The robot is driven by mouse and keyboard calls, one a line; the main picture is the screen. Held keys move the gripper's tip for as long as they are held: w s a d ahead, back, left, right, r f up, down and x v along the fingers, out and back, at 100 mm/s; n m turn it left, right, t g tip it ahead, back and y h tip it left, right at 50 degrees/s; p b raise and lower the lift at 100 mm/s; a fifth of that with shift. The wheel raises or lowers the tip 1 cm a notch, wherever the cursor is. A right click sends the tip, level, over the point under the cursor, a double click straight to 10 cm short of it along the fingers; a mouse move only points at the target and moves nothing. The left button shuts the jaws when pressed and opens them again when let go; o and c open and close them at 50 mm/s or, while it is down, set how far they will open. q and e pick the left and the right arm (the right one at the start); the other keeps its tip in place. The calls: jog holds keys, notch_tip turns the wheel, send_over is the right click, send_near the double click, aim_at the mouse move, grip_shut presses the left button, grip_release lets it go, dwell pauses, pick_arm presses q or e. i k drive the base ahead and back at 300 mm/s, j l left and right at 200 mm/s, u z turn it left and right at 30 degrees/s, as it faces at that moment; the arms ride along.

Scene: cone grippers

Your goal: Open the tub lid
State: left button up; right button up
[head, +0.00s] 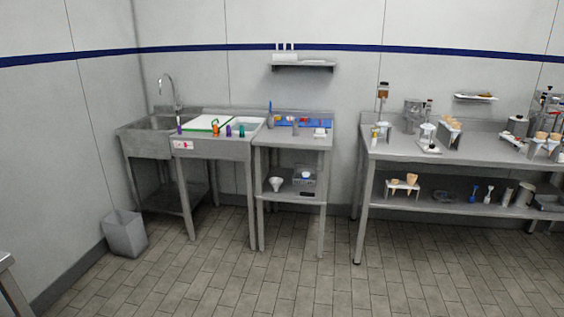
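No thing stands out clearly as the tub with its lid. A small grey, partly clear container with blue on it (305,177) sits on the lower shelf of the narrow middle table. A small white box-like item (320,133) sits on that table's top at the right. Both are too small to tell whether they have a lid or whether it is open. Neither of my grippers is in view.
A steel sink table (213,148) stands at the left with a green-edged white board (207,123). A grey bin (124,234) is on the floor at left. A long steel table (400,152) with cone stands is at right. The tiled floor in front is clear.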

aim_at(206, 122)
jog(key=i+j+u, duration=0.4)
jog(key=i, duration=0.4)
jog(key=i+u, duration=0.45)
jog(key=i, duration=0.35)
jog(key=i+l+u, duration=0.4)
jog(key=i, duration=0.4)
jog(key=i+j, duration=0.05)
jog(key=j, duration=0.05)
